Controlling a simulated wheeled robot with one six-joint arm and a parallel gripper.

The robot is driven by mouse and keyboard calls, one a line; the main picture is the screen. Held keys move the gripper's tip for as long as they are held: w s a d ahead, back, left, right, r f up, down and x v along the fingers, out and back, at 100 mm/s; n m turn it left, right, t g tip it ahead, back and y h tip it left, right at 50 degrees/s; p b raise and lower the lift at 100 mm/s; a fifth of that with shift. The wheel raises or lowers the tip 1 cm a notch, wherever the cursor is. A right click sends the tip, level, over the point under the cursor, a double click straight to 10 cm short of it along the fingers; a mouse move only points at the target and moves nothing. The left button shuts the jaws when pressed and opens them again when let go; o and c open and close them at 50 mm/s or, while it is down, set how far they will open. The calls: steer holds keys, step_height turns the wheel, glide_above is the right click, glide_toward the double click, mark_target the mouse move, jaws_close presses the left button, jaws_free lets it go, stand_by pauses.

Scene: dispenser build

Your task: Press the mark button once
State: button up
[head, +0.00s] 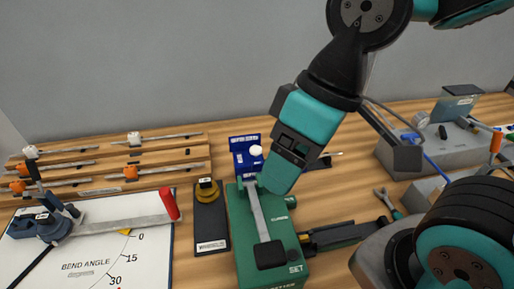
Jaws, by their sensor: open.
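No label reading "mark" is legible, so I cannot tell for sure which part is the mark button. A round white knob (256,150) sits on a blue unit (240,143) at the back middle. A black stand with a yellow round top (208,191) is left of the green machine. The green machine (285,250) has a grey lever (262,212) ending in a black pad (270,254), beside the word SET. My gripper (273,181) points down over the back of the green machine, just right of the white knob. Its fingertips are hard to make out, and I see nothing held.
A white bend-angle board (130,267) with a red-handled bender (170,204) lies at left. A wooden rack (110,160) of tubes stands behind it. A wrench (387,203) and grey units (440,140) are at right. Some wood (335,190) is bare right of the gripper.

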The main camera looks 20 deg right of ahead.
jaws_close()
stand_by(1.7)
